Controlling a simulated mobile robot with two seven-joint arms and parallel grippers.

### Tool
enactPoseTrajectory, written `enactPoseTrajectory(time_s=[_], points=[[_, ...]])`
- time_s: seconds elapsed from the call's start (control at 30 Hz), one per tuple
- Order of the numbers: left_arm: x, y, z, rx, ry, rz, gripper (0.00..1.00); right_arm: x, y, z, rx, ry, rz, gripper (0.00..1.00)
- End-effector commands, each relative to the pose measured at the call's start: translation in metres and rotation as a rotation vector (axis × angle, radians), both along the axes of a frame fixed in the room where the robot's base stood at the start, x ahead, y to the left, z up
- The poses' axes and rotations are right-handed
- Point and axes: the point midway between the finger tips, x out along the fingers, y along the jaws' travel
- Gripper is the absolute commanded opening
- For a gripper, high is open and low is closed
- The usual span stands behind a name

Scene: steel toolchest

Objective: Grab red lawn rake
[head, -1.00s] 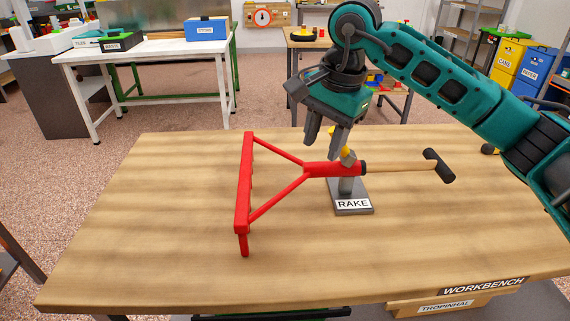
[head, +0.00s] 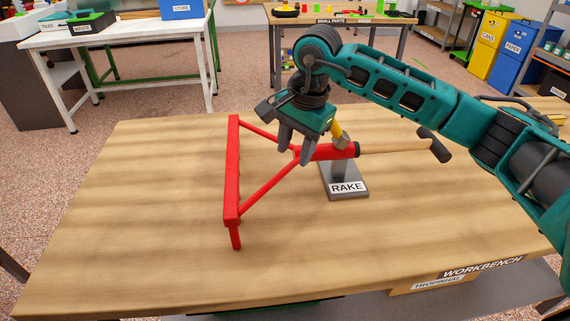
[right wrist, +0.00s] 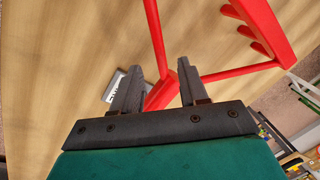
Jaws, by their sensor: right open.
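The red lawn rake (head: 232,172) rests raised on a stand labelled RAKE (head: 350,192) on the workbench. Its toothed head is at left, and its wooden handle with a black crossgrip points right. My right gripper (head: 294,151) is open, pointing down at the red socket near where the two braces join. In the right wrist view, the socket of the rake (right wrist: 160,96) shows between the two open fingers (right wrist: 158,68), with the braces spreading beyond. I cannot tell whether the fingers touch it. Part of the stand is hidden under the rake. My left gripper is not in view.
The wooden workbench (head: 120,220) is clear around the stand. A cardboard box (head: 430,285) shows at its front edge. A white table (head: 130,38) with bins stands behind left, another table (head: 340,22) with small parts behind, and yellow and blue bins (head: 490,45) at back right.

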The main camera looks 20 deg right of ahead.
Motion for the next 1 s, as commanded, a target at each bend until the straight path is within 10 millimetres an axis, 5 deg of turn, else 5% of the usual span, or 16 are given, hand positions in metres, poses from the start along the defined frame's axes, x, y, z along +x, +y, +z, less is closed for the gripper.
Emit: enactPoseTrajectory(time_s=[0.23,0.5,1.0], points=[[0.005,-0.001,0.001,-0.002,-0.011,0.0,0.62,0.006,0.003,-0.038,0.0,0.004,0.0,0.43],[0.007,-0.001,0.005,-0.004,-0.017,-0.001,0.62,0.008,0.003,-0.041,-0.001,0.001,0.001,0.42],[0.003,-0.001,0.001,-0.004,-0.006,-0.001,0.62,0.008,0.003,-0.041,-0.001,0.001,0.001,0.0]])
